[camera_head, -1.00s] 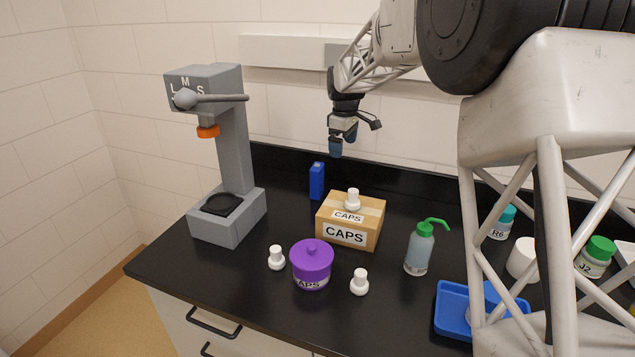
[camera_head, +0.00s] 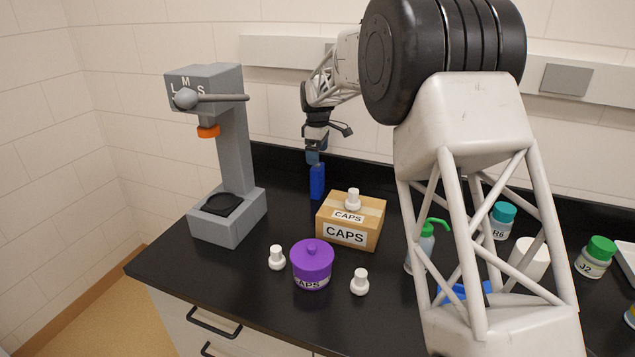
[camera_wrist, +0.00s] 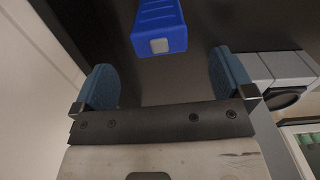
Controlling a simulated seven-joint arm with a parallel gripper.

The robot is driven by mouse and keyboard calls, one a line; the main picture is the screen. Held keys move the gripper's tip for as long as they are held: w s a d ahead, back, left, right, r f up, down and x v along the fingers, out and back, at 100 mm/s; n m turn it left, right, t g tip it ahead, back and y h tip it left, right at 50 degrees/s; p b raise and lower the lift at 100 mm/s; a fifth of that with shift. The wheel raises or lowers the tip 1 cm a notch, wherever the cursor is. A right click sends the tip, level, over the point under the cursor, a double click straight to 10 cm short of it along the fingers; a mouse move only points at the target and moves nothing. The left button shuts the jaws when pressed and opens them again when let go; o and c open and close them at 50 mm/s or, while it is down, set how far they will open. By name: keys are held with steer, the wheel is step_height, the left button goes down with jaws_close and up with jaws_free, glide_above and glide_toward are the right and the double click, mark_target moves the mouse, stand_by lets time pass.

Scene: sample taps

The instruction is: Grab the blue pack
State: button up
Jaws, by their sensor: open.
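The blue pack (camera_head: 317,182) stands upright on the black bench, behind the cardboard CAPS box and near the back wall. My gripper (camera_head: 313,157) is just above the pack's top in the head view, its fingertips close to the pack's upper end. In the wrist view, the blue pack (camera_wrist: 160,25) shows ahead of my gripper (camera_wrist: 172,80), its near end with a pale square facing the camera. The two blue finger pads are spread wide, with the pack's line between them. Nothing is held. Contact is not visible.
The CAPS box (camera_head: 352,220) with a white cap stands right of the pack. A grey press (camera_head: 228,150) stands to the left. A purple pot (camera_head: 312,264) and white caps are in front. Several bottles (camera_head: 597,257) stand at the right, partly behind my arm.

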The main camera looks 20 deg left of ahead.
mark_target(317, 171)
steer(key=shift+f, duration=1.15)
steer(key=shift+f, duration=2.6)
steer(key=c, duration=1.1)
steer(key=shift+r, duration=0.1)
steer(key=shift+r, duration=4.95)
